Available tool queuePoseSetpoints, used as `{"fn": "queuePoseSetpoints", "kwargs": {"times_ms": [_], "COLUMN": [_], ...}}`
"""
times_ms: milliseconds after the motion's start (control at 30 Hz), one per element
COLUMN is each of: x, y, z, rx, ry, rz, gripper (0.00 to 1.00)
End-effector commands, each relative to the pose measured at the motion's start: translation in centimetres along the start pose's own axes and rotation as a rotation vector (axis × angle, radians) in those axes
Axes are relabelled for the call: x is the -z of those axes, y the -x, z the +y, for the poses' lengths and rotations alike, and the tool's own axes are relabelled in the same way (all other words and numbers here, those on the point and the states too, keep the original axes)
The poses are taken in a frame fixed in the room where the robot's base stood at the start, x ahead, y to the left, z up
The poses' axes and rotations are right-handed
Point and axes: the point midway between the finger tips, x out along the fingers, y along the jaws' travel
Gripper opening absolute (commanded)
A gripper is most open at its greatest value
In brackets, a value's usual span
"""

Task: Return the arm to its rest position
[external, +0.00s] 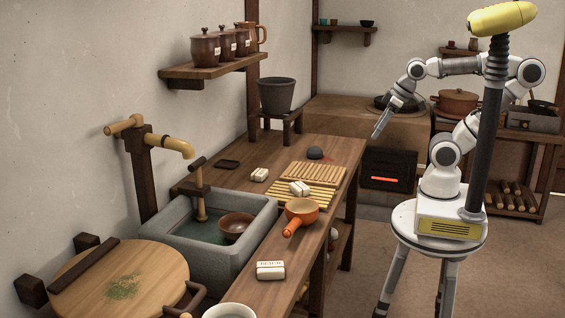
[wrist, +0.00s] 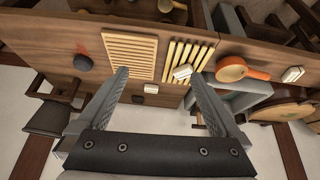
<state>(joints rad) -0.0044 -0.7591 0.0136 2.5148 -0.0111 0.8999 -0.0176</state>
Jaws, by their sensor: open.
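My gripper (external: 380,130) hangs at the end of my bent arm, just right of the wooden counter (external: 335,155) and above it, pointing down and to the left. The wrist view shows my gripper (wrist: 158,75) with its two grey fingers wide apart and nothing between them. The ribbed wooden board (wrist: 130,52) and the yellow slatted rack (wrist: 187,55) on the counter lie beyond the fingertips. A white block (wrist: 183,71) rests on the rack.
An orange-handled pan (external: 300,210) and white blocks (external: 270,270) lie on the counter. A stone sink (external: 215,255) holds a brown bowl (external: 236,226). The stove (external: 388,170) glows behind my arm; a brown pot (external: 458,101) stands right. Floor is clear between counter and my stand.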

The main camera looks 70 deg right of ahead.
Motion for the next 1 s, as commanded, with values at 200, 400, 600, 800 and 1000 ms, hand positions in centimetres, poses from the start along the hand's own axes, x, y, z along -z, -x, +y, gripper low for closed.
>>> {"fn": "queuePoseSetpoints", "kwargs": {"times_ms": [200,400,600,800,1000], "x": [4.0,6.4,8.1,8.5,8.5], "y": [6.9,11.4,14.5,15.4,15.4], "z": [0.4,0.6,0.7,0.7,0.7], "rx": [0.008,0.009,0.01,0.01,0.01], "ry": [-0.036,-0.039,-0.041,-0.041,-0.041], "rz": [0.005,0.005,0.005,0.005,0.005], "gripper": [1.0,1.0,1.0,1.0,1.0]}}
